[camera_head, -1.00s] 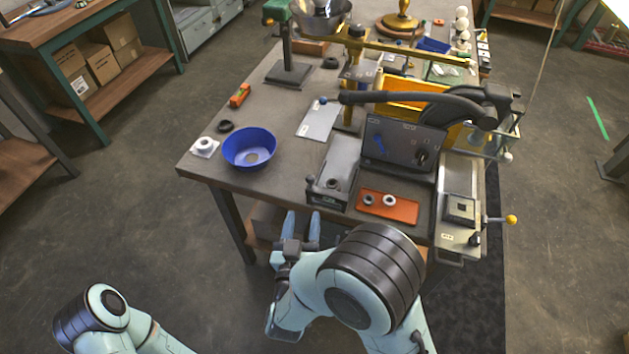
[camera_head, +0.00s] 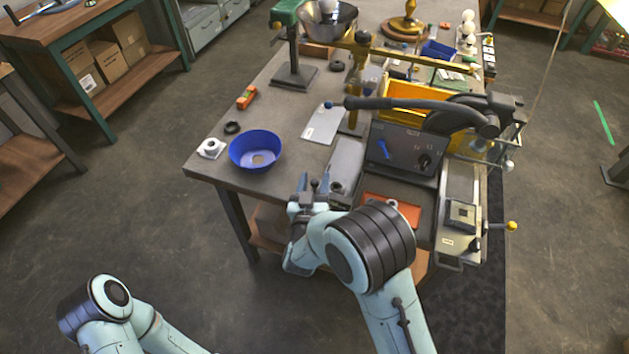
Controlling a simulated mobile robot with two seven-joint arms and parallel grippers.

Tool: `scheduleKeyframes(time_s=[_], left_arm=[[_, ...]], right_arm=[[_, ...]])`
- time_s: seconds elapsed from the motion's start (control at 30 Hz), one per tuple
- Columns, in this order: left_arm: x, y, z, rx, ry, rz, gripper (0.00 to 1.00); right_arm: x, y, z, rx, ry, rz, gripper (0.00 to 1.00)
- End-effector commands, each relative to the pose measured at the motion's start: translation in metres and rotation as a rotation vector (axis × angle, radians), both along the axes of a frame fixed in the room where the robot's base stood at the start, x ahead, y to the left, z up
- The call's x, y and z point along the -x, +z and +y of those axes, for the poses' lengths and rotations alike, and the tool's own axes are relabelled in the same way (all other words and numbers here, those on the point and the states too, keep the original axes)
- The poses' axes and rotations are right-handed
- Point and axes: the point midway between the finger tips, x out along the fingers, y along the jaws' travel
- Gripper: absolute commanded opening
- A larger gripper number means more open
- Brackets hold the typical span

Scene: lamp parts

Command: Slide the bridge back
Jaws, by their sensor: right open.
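A brass-coloured beam (camera_head: 410,58) on an upright post spans the middle of the bench; it looks like the bridge, but I cannot be sure. My right gripper (camera_head: 315,186) is open at the bench's front edge.
A blue bowl (camera_head: 255,149), a white part (camera_head: 211,148) and a black ring (camera_head: 232,127) sit at the bench's left. A dark control panel (camera_head: 404,150) stands right of the grey fixture. An orange mat (camera_head: 408,212) is partly hidden by my right arm.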

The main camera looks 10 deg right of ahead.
Motion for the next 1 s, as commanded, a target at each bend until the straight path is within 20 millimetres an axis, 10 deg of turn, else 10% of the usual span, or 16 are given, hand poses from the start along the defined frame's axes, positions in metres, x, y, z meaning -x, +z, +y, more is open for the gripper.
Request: scheduleKeyframes(time_s=[0.1,0.23,1.0], left_arm=[[0.0,0.0,0.0,0.0,0.0,0.0,0.39],[0.0,0.0,0.0,0.0,0.0,0.0,0.39],[0.005,-0.01,0.0,0.0,0.0,0.006,0.39]], right_arm=[[0.0,0.0,0.0,0.0,0.0,0.0,0.43],[0.0,0.0,0.0,0.0,0.0,0.0,0.01],[-0.076,0.0,-0.051,0.0,0.002,0.0,0.0]])
